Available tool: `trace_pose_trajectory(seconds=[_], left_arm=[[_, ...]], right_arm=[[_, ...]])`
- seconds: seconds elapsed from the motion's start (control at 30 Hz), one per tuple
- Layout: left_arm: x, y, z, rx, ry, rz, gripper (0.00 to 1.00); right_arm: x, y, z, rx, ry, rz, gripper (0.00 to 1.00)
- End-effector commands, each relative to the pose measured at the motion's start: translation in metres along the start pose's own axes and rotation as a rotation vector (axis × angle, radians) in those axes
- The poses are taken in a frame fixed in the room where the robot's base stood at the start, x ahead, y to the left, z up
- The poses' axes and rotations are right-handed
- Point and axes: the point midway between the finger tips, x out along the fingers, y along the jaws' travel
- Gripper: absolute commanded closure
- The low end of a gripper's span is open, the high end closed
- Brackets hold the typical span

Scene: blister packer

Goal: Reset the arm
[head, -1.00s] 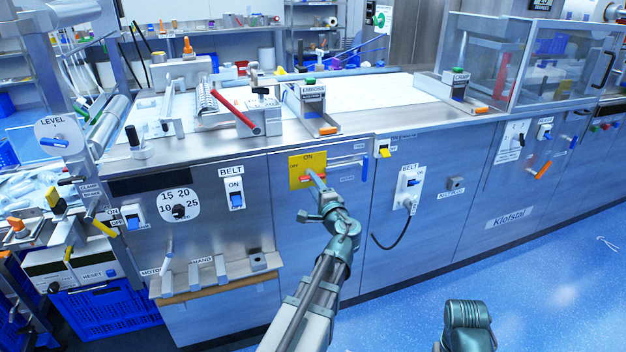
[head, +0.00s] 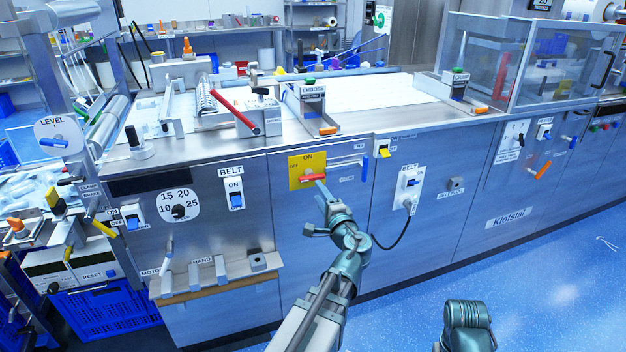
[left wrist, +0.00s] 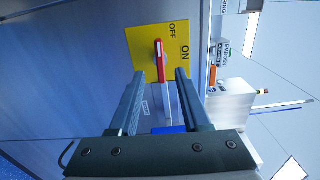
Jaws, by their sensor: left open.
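My left gripper (head: 318,208) is in front of the machine's front panel, below and a little right of a yellow switch plate (head: 294,174). The plate is marked ON at the top and OFF at the left. Its red handle (head: 313,177) lies about level across it. In the left wrist view the two fingers (left wrist: 159,88) are apart with nothing held. The red handle (left wrist: 160,62) shows beyond the tips, in line with the gap and apart from them. My right gripper is out of view; only part of my right arm shows at the bottom.
A blue BELT switch (head: 235,194) and a numbered dial (head: 179,209) are left on the panel. A white BELT plug box (head: 408,187) with a black cord is to the right. A metal ledge (head: 215,280) juts out at lower left.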

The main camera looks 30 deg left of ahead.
Motion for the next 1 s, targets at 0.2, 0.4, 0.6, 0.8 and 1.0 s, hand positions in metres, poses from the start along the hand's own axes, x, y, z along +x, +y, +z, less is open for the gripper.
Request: trace_pose_trajectory(seconds=[0.2, 0.4, 0.6, 0.8, 1.0], left_arm=[[0.0, 0.0, 0.0, 0.0, 0.0, 0.0, 0.53], [-0.015, 0.019, -0.002, -0.079, -0.027, 0.087, 0.53], [-0.085, 0.098, -0.017, -0.287, -0.131, 0.454, 0.53], [-0.196, 0.173, -0.038, -0.365, -0.231, 0.899, 0.53], [-0.289, 0.206, -0.048, -0.333, -0.286, 1.217, 0.53]], right_arm=[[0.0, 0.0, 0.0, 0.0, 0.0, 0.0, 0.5], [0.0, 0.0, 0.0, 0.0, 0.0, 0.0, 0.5], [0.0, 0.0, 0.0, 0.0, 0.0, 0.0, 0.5], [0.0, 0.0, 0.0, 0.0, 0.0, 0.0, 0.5], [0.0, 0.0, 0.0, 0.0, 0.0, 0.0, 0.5]])
